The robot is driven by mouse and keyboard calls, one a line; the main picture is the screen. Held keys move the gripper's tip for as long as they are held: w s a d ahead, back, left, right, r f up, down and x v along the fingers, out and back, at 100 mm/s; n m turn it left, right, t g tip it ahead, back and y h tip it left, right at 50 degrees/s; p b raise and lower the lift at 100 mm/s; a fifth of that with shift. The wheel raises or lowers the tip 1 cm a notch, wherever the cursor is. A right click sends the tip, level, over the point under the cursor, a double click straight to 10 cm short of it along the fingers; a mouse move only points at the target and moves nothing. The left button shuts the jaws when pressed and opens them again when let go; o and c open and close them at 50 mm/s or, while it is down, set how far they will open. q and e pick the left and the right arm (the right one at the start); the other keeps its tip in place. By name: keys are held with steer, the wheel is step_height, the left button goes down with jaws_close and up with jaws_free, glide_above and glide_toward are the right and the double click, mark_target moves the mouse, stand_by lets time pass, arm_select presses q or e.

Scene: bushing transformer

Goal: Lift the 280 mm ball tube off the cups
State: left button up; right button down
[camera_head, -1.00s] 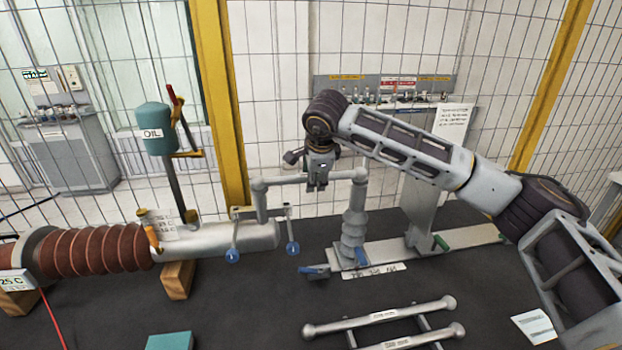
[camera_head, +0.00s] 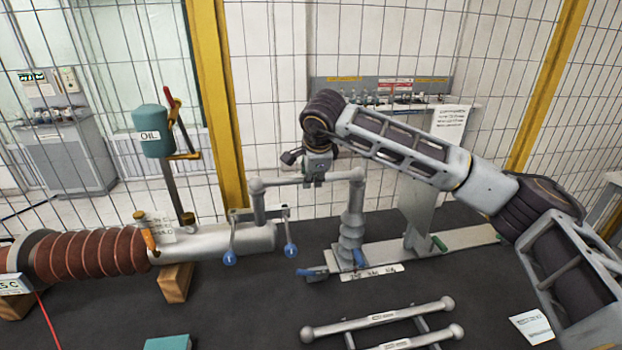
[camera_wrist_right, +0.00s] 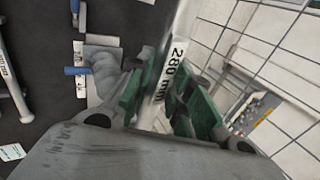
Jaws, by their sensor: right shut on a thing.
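The 280 mm ball tube (camera_head: 285,181) is a grey bar with a ball at each end. Its left ball is at the top of the short post on the grey horizontal cylinder, and its right ball is at the top of the ribbed grey post (camera_head: 352,222). The cups are hidden under the balls. My right gripper (camera_head: 314,183) comes down from above and is shut on the tube near its middle. In the right wrist view the tube (camera_wrist_right: 177,62) shows its "280 mm" label between the green finger pads (camera_wrist_right: 165,100). My left gripper is out of view.
Two more ball tubes lie on a rack (camera_head: 375,319) at the front. Blue-handled clamps (camera_head: 290,250) hang by the grey cylinder (camera_head: 200,243). A wire mesh fence (camera_head: 275,100) closes the back.

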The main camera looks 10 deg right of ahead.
steer(key=shift+r, duration=0.8)
step_height(320, 180, up, 7)
steer(key=shift+f+b, duration=0.1)
steer(key=shift+b, duration=0.35)
steer(key=shift+r, duration=0.35)
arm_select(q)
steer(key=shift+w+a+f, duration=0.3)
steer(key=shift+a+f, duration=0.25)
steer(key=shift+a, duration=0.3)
arm_select(e)
steer(key=shift+r, duration=0.35)
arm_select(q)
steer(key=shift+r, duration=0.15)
arm_select(e)
steer(key=shift+r, duration=0.15)
arm_select(q)
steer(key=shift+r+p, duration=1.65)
steer(key=shift+p, duration=0.05)
arm_select(e)
steer(key=shift+r, duration=2.35)
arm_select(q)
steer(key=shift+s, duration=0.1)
